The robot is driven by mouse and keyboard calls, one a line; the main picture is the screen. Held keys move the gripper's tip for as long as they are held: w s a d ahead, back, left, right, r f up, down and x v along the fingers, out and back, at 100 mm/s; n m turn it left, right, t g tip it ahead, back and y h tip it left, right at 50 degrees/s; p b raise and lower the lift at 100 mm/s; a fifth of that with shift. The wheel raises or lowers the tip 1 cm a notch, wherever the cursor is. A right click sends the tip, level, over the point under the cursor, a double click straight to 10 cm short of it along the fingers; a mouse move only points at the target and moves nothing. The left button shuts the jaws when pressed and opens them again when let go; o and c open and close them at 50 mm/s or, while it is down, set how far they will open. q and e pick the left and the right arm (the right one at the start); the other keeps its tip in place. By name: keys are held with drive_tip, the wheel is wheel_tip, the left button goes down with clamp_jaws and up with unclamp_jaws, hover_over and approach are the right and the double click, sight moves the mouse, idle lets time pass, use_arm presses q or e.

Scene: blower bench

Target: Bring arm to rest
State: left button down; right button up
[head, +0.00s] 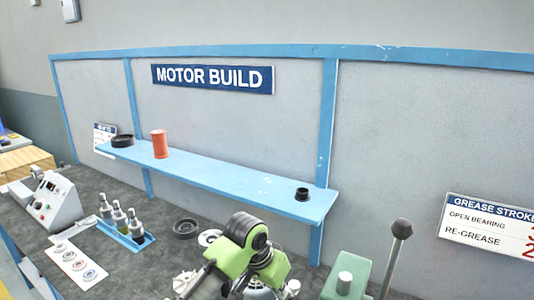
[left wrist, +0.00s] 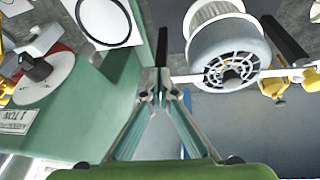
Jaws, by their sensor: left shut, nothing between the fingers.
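My left gripper (left wrist: 160,92) is in the middle of the left wrist view. Its two fingers meet at the tips, with nothing between them. In the head view, the lime-green and black end of my left arm (head: 245,240) is low in the picture over the bench; its fingertips cannot be made out clearly there. A motor part with a white ribbed cylinder and grey slotted end (left wrist: 222,55) appears to the right of the fingers in the wrist view, and I see no grip on it. My right gripper is not in view.
A green fixture (head: 345,280) and an upright lever (head: 392,255) stand right of my arm. A blue shelf (head: 225,178) carries an orange cylinder (head: 159,144) and black rings. Several bottles (head: 120,219), a grey control box (head: 52,200) and a white tray (head: 76,264) stand left.

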use_arm(q)
drive_tip(key=s+a+f+n, duration=0.1)
drive_tip(key=s+a+f, duration=0.3)
drive_tip(key=s+f, duration=0.3)
drive_tip(key=s+a+f+n, duration=0.2)
drive_tip(key=s+a+f, duration=0.25)
drive_tip(key=s, duration=0.35)
drive_tip(key=s+a+f+n+t+y, duration=0.1)
drive_tip(key=s+a+f+n+y, duration=0.15)
drive_tip(key=s+a, duration=1.4)
drive_tip(key=s+d+f+g+b, duration=0.1)
drive_tip(key=s+f+b, duration=0.2)
drive_tip(key=f, duration=2.6)
drive_tip(key=s+a+f+g+b, duration=0.1)
drive_tip(key=s+a+f+b, duration=0.1)
drive_tip(key=s+f, duration=1.5)
drive_tip(key=shift+a+f+m+g+y+b, duration=0.35)
drive_tip(key=shift+a+f, duration=0.1)
drive_tip(key=shift+f, duration=0.3)
drive_tip(key=shift+s, duration=0.1)
